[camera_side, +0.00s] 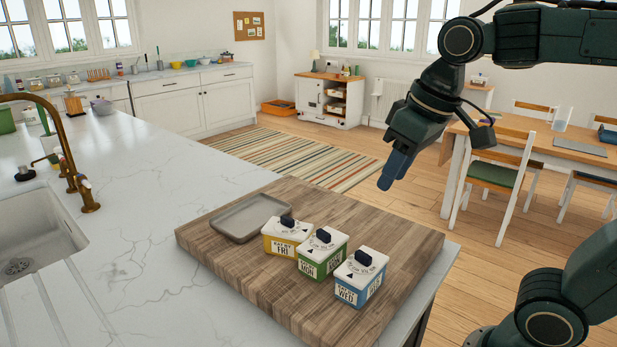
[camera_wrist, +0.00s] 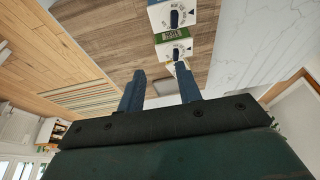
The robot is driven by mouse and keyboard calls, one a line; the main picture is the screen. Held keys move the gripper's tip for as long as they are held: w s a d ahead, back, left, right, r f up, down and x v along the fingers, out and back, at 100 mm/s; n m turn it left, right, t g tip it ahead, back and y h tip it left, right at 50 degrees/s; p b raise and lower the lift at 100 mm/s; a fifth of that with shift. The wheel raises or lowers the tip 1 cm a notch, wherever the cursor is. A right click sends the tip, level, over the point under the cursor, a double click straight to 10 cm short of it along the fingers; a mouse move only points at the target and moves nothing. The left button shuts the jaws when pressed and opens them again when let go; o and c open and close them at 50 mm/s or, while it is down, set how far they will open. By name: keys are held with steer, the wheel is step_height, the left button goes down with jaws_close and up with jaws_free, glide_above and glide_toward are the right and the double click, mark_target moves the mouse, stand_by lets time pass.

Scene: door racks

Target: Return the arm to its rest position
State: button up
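My gripper (camera_side: 392,172) hangs in the air beyond the far right side of the wooden board, pointing down. In the wrist view its two blue fingers (camera_wrist: 160,85) are spread apart with nothing held between them. Three small boxes with dark knobs on white tops stand in a row on the board: a yellow one marked FRI (camera_side: 284,244), a green one marked MON (camera_side: 320,264) and a blue one marked WED (camera_side: 359,285). The green box (camera_wrist: 174,36) and the blue box (camera_wrist: 172,14) also show at the top of the wrist view. My gripper is apart from all three.
An empty grey tray (camera_side: 238,229) lies on the wooden board (camera_side: 250,288), left of the boxes. The board sits on a white marble counter (camera_side: 140,205) with a sink (camera_side: 35,240) and brass faucet. A dining table (camera_side: 545,145) with chairs stands behind my arm.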

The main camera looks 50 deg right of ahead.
steer(key=s+f+t, duration=0.1)
steer(key=s+f, duration=0.4)
steer(key=s, duration=0.3)
steer(key=shift+d+f+t, duration=0.25)
steer(key=shift+d+t, duration=0.05)
steer(key=shift+d, duration=0.1)
steer(key=shift+o, duration=0.4)
steer(key=shift+w, duration=0.1)
steer(key=o, duration=0.4)
steer(key=shift+c, duration=0.2)
